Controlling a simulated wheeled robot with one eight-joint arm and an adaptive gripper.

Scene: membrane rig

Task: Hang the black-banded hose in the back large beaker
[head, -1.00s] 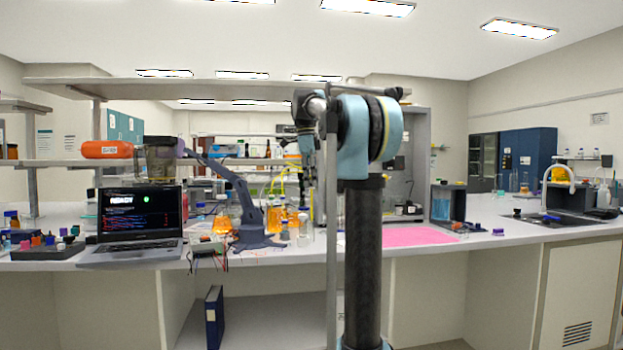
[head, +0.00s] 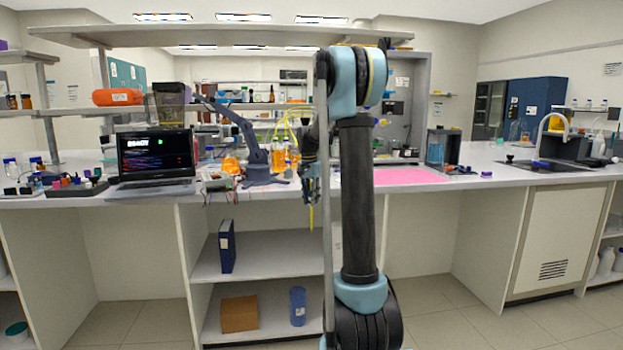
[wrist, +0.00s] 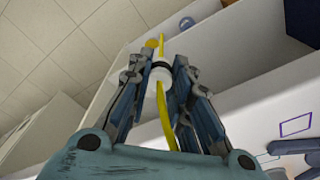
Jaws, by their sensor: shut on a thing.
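My gripper (wrist: 164,80) is shut on the black-banded hose in the wrist view. The yellow hose (wrist: 166,115) runs between the fingers, with a white collar and a black band (wrist: 160,65) at the fingertips and a yellow end beyond. In the head view my gripper (head: 310,178) is in front of the bench edge, and the yellow hose (head: 311,216) hangs below it, in front of the open cabinet. Yellow tubing (head: 297,122) also loops above the bench behind my arm. I cannot make out the back large beaker; my arm hides part of that area.
Orange-filled glassware (head: 280,158) and a blue-grey small robot arm (head: 245,140) stand on the bench left of my gripper. A laptop (head: 155,160) is farther left. A pink mat (head: 408,175) lies to the right. An upper shelf (head: 220,36) spans above.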

